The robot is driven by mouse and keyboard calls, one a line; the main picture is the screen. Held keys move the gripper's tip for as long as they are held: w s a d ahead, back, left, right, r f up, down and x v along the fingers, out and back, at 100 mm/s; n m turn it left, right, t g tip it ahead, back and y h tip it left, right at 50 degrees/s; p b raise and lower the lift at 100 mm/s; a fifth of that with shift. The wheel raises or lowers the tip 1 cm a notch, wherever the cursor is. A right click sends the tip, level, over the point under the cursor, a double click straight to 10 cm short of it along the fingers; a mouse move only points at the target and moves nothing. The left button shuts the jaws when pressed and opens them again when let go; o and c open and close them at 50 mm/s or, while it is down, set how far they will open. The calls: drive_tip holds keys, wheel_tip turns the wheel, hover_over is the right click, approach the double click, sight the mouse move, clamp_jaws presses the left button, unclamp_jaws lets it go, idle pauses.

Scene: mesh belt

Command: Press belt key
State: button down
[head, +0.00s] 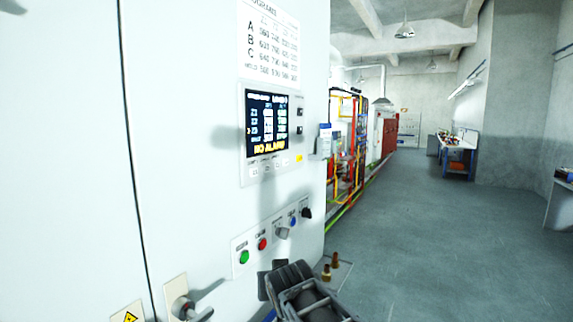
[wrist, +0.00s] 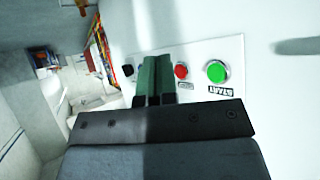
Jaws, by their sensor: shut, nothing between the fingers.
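A light grey control unit (head: 246,178) with a lit screen (head: 267,122) is on the white cabinet front in the head view. A row of small pale keys (head: 266,169) lies under the screen, with a yellow one (head: 299,158) at the right. Their labels are too small to read, so I cannot tell which is the belt key. My gripper (wrist: 153,66) shows in the wrist view with its two fingers together and empty. They stand in front of the lower button panel (wrist: 205,52), left of a red button (wrist: 181,71); contact cannot be told.
The lower panel also has a green START button (wrist: 216,71), a blue button (head: 292,221) and a black knob (head: 306,212). A cabinet handle (head: 186,308) sticks out at lower left. Pipes (head: 345,150) stand beyond the cabinet.

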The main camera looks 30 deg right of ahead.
sight(286, 163)
drive_tip(key=w+d+r+t, duration=0.3)
drive_tip(key=d+r+t, duration=0.3)
drive_tip(key=d+r, duration=0.3)
drive_tip(key=w+d+r+t, duration=0.3)
drive_tip(key=d+r+t, duration=0.4)
drive_tip(key=d+r, duration=0.3)
wheel_tip(286, 163, up, 5)
drive_tip(key=shift+w+d+f, duration=0.15)
drive_tip(key=shift+w+f, duration=0.05)
drive_tip(key=shift+w, duration=0.2)
drive_tip(key=shift+w, duration=0.1)
drive_tip(key=w+a, duration=0.4)
drive_tip(key=w, duration=0.3)
drive_tip(key=shift+w+b, duration=0.3)
drive_tip(key=shift+b, duration=0.05)
drive_tip(key=shift+w+a, duration=0.1)
drive_tip(key=shift+a, duration=0.05)
idle(0.6)
drive_tip(key=shift+w+a, duration=0.15)
drive_tip(key=shift+w, duration=0.15)
